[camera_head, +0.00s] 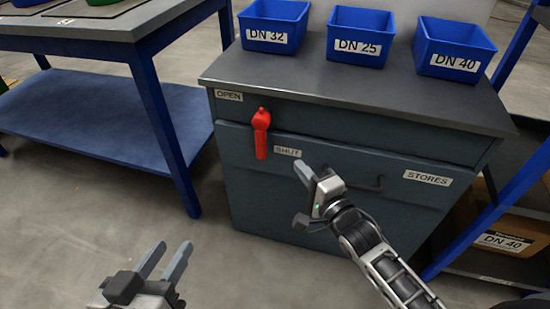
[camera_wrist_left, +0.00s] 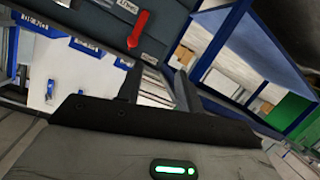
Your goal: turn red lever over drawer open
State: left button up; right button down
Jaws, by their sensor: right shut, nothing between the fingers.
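A red lever (camera_head: 261,134) is on the front of the dark grey cabinet (camera_head: 330,205), over the drawer front. It hangs straight down from its round pivot, its lower end beside the SHUT label (camera_head: 288,152). The OPEN label (camera_head: 229,95) is up and left of the pivot. The lever also shows in the left wrist view (camera_wrist_left: 138,29). My left gripper (camera_head: 167,258) is open and empty, low and left of the lever, apart from it. My right gripper (camera_head: 306,173) is shut and empty, right of and below the lever, in front of the drawer. The drawer looks closed.
Blue bins (camera_head: 272,26) stand on the cabinet top. A drawer handle (camera_head: 355,182) is partly behind my right gripper. A blue-legged table (camera_head: 120,45) stands at the left and a rack with a DN 40 box (camera_head: 500,238) at the right. The floor before the cabinet is clear.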

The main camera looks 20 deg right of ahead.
aim_at(267, 145)
jog(key=w+a+b, duration=0.1)
jog(key=w, duration=0.1)
jog(key=w+a, duration=0.1)
jog(key=w, duration=0.1)
jog(key=w+a+b, duration=0.1)
jog(key=w+a, duration=0.1)
jog(key=shift+w+a+b, duration=0.1)
jog(key=shift+w+b, duration=0.2)
jog(key=shift+w, duration=0.1)
pick_arm(q)
jog(key=shift+w+d+r+n+t+h, duration=0.15)
jog(key=shift+d+r+n+t+h, duration=0.3)
jog(key=shift+n+h, duration=0.15)
jog(key=shift+r, duration=0.1)
jog(key=shift+a, duration=0.15)
pick_arm(e)
jog(key=shift+f, duration=0.15)
